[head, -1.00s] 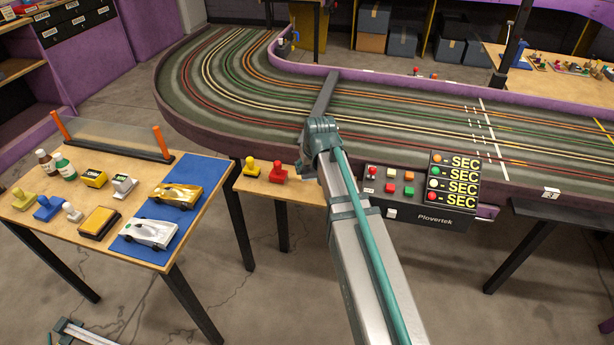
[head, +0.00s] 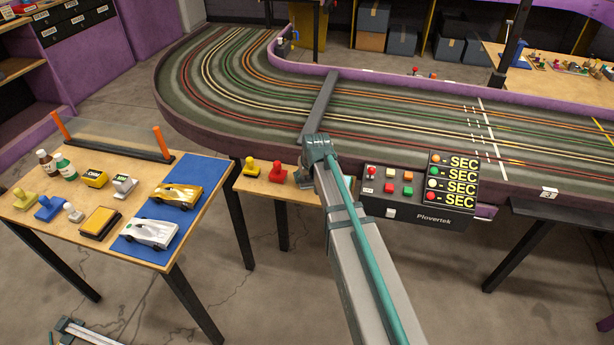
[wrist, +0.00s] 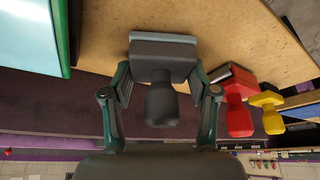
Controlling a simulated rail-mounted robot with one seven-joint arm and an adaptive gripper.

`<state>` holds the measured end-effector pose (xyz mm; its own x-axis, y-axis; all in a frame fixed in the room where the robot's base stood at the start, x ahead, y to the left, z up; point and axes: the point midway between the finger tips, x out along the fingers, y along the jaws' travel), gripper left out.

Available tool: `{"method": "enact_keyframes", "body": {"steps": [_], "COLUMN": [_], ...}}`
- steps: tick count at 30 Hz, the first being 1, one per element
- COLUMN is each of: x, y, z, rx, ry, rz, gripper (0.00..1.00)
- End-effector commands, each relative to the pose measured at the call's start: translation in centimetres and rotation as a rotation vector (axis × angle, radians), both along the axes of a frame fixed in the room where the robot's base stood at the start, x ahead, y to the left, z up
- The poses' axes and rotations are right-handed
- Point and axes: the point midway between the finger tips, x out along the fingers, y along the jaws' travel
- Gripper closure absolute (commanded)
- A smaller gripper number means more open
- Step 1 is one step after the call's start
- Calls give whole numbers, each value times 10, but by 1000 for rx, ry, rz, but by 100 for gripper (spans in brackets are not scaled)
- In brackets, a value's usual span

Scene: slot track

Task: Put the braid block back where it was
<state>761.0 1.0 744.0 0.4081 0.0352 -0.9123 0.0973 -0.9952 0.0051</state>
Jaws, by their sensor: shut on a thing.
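The braid block (wrist: 163,68) is a dark grey block with a rounded knob and a pale blue-grey strip along its far edge. It is in the wrist view, upper middle, seen against a wooden table top (wrist: 230,35). My gripper (wrist: 161,82) is shut on it, with one finger at each side. I cannot tell whether the block touches the wood. In the head view my gripper and the block are hidden; only my arm shows there.
A red block (wrist: 238,100) and a yellow block (wrist: 267,108) of similar shape stand close by at the right of the wrist view. In the head view, the red (head: 277,172) and yellow (head: 250,167) ones sit on a small wooden table beside the purple-edged track (head: 225,150).

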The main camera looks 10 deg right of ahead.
Motion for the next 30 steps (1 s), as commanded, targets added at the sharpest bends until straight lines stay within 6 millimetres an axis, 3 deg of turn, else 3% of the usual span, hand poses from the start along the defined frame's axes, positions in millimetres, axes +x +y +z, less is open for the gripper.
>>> {"method": "enact_keyframes", "body": {"steps": [6,7,11,22,30], "x": [0,0,0,0,-13], "y": [0,0,0,0,-1], "z": [-4,-3,-3,0,27], "rx": [0,0,0,0,0], "ry": [0,1,1,1,-1], "rz": [0,0,0,0,0], "gripper": [74,36,16,16,16]}}
